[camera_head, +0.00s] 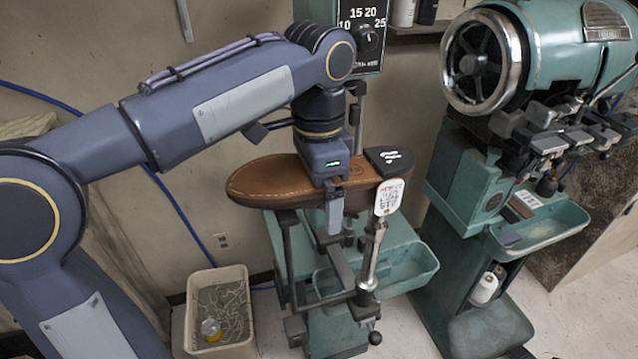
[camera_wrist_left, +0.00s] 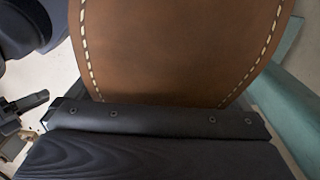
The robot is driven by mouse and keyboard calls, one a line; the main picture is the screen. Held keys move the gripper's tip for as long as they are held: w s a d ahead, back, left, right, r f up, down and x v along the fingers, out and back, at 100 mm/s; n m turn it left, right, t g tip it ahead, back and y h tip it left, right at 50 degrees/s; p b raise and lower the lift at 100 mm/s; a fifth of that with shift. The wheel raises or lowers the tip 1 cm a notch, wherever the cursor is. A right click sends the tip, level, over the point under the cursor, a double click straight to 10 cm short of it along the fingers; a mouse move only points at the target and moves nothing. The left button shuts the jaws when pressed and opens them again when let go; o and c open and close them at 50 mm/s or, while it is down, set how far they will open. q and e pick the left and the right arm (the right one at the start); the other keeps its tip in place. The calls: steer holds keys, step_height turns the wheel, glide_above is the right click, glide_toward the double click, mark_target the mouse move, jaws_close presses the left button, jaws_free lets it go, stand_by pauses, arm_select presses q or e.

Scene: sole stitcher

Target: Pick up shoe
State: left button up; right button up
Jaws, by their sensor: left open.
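The shoe (camera_head: 262,181) lies sole up on the teal stitching machine in the middle of the head view. Its sole is brown with pale stitching along the edge, and its heel is black. My left gripper (camera_head: 335,212) is open at the middle of the shoe, with a finger reaching down over the near side. The far finger is hidden. In the left wrist view the brown sole (camera_wrist_left: 180,50) with two stitch lines fills the top middle, just beyond a dark finger bar (camera_wrist_left: 160,122). I cannot tell whether the fingers touch the shoe. My right gripper is out of view.
The shoe's machine has a teal tray (camera_head: 405,268) and a metal post with a white label (camera_head: 388,197). A second teal machine (camera_head: 560,60) with a large wheel stands at right. A cream bin (camera_head: 218,340) sits on the floor. A dial panel (camera_head: 364,35) is behind my arm.

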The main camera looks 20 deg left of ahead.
arm_select(q)
steer(key=c, duration=1.1)
steer(key=shift+r, duration=0.1)
steer(key=shift+r, duration=0.15)
